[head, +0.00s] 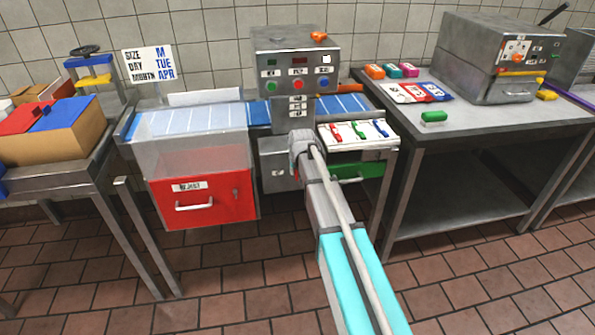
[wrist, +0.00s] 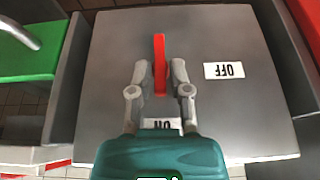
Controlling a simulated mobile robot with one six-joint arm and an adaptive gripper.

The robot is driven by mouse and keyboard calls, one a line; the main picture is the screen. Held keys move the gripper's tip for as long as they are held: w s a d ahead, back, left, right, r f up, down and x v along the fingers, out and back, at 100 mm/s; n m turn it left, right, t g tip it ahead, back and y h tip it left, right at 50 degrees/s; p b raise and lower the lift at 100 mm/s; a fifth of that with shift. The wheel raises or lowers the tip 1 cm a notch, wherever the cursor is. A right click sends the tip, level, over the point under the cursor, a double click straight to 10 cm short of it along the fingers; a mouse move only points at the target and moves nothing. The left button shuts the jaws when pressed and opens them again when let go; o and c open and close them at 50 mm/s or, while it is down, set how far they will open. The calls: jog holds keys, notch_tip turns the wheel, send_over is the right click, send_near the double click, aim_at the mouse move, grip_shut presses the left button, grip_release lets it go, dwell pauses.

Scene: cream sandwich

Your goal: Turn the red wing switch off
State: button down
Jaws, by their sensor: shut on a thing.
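The red wing switch (wrist: 159,46) is a narrow upright bar on a grey panel (wrist: 110,100) in the wrist view. It lines up with the ON label (wrist: 160,123), which is partly covered by my gripper's body. The OFF label (wrist: 224,70) is to the right of the switch, upside down. My gripper (wrist: 159,68) has one finger on each side of the switch's nearer part and is shut on it. In the head view my arm reaches to the grey box (head: 270,158) under the conveyor machine, and hides the switch and fingertips.
A red reject bin (head: 215,205) with a clear top stands left of the arm. A green drawer (head: 362,182) is close on the right, under a small tray of coloured tools (head: 385,143). The control box (head: 295,75) stands above. Floor in front is clear.

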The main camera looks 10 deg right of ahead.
jog(key=shift+a+h, duration=0.1)
jog(key=shift+h, duration=0.3)
jog(key=n+h+b, duration=0.1)
jog(key=h+b, duration=0.2)
jog(key=a+f+h+b, duration=0.1)
jog(key=h+b, duration=0.3)
jog(key=n+h+b, duration=0.1)
jog(key=h+b, duration=0.2)
jog(key=shift+a+f+n+t, duration=0.25)
jog(key=shift+f+n+t, duration=0.05)
jog(key=shift+f, duration=0.05)
jog(key=h+b, duration=0.1)
jog(key=b, duration=0.1)
jog(key=h+b, duration=0.2)
jog(key=shift+s+f+n+t+b, duration=0.1)
jog(key=shift+f+n+t+b, duration=0.2)
jog(key=shift+n, duration=0.1)
jog(key=h+b, duration=0.2)
jog(key=b, duration=0.1)
jog(key=shift+n+t, duration=0.3)
jog(key=shift+n, duration=0.1)
jog(key=shift+h+b, duration=0.4)
jog(key=shift+b, duration=0.3)
jog(key=shift+r, duration=0.2)
